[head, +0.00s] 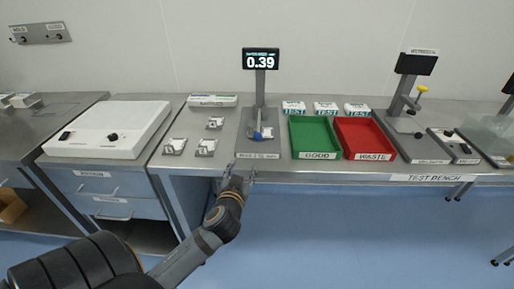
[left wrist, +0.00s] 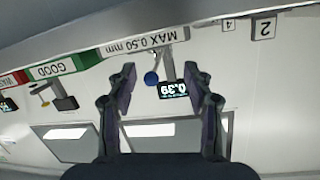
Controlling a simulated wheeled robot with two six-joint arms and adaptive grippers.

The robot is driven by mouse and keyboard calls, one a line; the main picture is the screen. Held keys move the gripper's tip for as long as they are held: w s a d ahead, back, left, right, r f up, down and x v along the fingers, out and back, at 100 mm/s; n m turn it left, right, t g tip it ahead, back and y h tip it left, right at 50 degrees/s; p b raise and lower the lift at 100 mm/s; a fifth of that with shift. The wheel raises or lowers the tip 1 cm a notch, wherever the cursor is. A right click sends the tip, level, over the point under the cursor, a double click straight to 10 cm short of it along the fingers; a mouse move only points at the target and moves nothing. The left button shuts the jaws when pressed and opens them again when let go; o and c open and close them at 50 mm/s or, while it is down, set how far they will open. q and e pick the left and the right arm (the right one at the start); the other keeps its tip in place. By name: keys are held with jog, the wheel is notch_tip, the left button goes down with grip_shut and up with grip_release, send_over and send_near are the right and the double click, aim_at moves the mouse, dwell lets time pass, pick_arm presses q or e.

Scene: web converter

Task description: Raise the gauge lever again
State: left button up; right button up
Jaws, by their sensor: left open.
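The gauge (head: 260,90) stands on the test bench with a dark display reading 0.39. A blue lever knob (head: 257,135) sits low at the front of its post. In the left wrist view, which is upside down, the blue knob (left wrist: 151,78) and the gauge display (left wrist: 172,89) appear between my fingers. My left gripper (head: 238,173) is open and empty, just in front of the bench edge below the gauge. In the wrist view its two fingers (left wrist: 160,75) are spread apart. The knob appears beyond the fingertips, not gripped. My right gripper is not in view.
A green GOOD tray (head: 314,157) and a red WASTE tray (head: 374,157) stand right of the gauge. Several small parts on plates lie to its left, near a white box (head: 110,130). Another instrument (head: 405,100) stands further right. Open floor lies in front of the bench.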

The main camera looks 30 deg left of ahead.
aim_at(257, 139)
pick_arm(q)
jog(key=w+r+t+p, duration=0.1)
jog(key=w, duration=0.2)
jog(key=w+a+r+t+p, duration=0.1)
jog(key=w, duration=0.3)
jog(key=w+a+r+m+p, duration=0.1)
jog(key=w+r, duration=0.1)
jog(key=w, duration=0.2)
jog(key=shift+w+r+t+h, duration=0.1)
jog(key=shift+w+t+h, duration=0.1)
jog(key=shift+t+h, duration=0.2)
jog(key=shift+w+a, duration=0.2)
jog(key=shift+w, duration=0.4)
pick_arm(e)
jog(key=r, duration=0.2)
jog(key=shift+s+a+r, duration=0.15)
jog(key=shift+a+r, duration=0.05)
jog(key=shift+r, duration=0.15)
pick_arm(q)
grip_shut()
